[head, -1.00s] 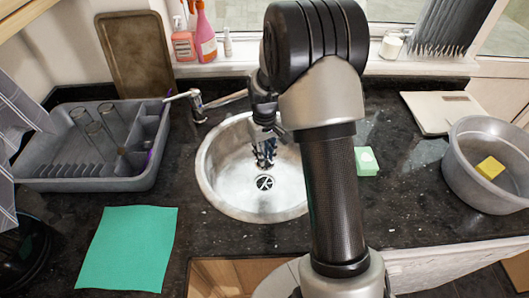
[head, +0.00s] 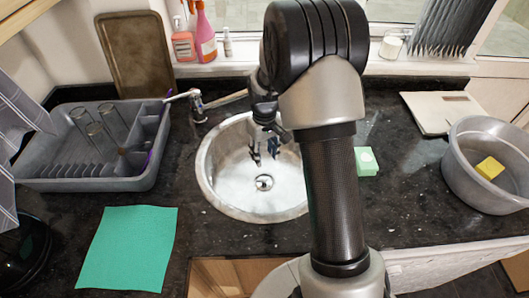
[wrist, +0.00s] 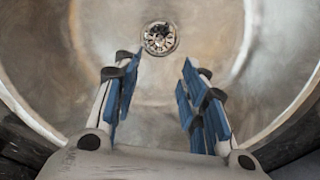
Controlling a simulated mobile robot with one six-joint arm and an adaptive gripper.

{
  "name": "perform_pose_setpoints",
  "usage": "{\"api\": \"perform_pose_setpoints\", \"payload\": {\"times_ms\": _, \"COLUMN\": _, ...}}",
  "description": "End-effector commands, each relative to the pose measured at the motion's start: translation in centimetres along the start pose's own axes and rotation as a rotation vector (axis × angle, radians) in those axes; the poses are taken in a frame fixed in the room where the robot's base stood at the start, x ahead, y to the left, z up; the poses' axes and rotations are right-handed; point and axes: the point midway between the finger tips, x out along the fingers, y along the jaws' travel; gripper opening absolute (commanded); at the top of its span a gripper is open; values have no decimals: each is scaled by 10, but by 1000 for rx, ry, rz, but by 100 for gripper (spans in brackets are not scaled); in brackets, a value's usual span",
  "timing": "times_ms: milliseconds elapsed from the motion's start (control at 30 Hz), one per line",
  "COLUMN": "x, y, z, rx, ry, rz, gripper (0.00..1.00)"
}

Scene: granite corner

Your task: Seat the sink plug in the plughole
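The round metal sink plug (head: 264,182) lies at the plughole in the floor of the steel sink (head: 230,190). In the wrist view, the plug (wrist: 159,38) shows as a pale slotted disc with a dark middle, inside the plughole's round rim. I cannot tell whether it sits fully flush. My gripper (head: 264,155) is inside the bowl, above and apart from the plug. Its blue-padded fingers (wrist: 158,92) stand apart with nothing between them.
A grey dish rack (head: 85,185) with glasses stands left, above a green cloth (head: 128,248). A green sponge (head: 366,161) lies right of the sink. A grey basin (head: 468,185) holds a yellow sponge (head: 490,168).

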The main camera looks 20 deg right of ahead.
Motion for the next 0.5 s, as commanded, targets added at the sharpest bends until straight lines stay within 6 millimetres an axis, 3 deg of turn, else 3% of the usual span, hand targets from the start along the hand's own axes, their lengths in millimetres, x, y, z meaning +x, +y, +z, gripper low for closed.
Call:
{"api": "perform_pose_setpoints", "payload": {"times_ms": 400, "x": -63, "y": 0, "z": 0, "rx": 0, "ry": 1, "rz": 0, "gripper": 39}}
{"api": "perform_pose_setpoints", "payload": {"times_ms": 500, "x": -70, "y": 0, "z": 0, "rx": 0, "ry": 1, "rz": 0, "gripper": 39}}
